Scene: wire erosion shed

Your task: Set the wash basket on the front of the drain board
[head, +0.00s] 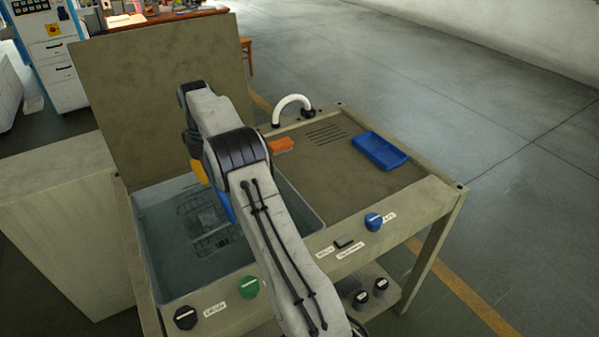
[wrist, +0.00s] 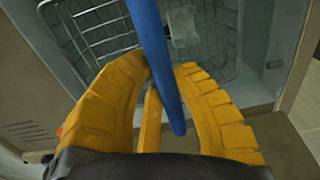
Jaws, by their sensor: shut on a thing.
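The wash basket (head: 205,232) is a wire basket in the grey sink tank (head: 165,285), left of the drain board. In the wrist view its wire mesh (wrist: 97,22) lies below my gripper, with a small pale piece (wrist: 182,27) inside. Its blue handle (wrist: 150,40) runs between my gripper's yellow fingers (wrist: 163,75), which are shut on it. In the head view my arm hides most of the gripper and part of the basket. The drain board (head: 335,185) is a brown flat top with slots at the back; its front is bare.
A blue tray (head: 380,150) lies at the drain board's right rear, and an orange block (head: 281,146) at its left rear. A white curved spout (head: 291,103) stands behind. The raised lid (head: 160,95) is behind the tank.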

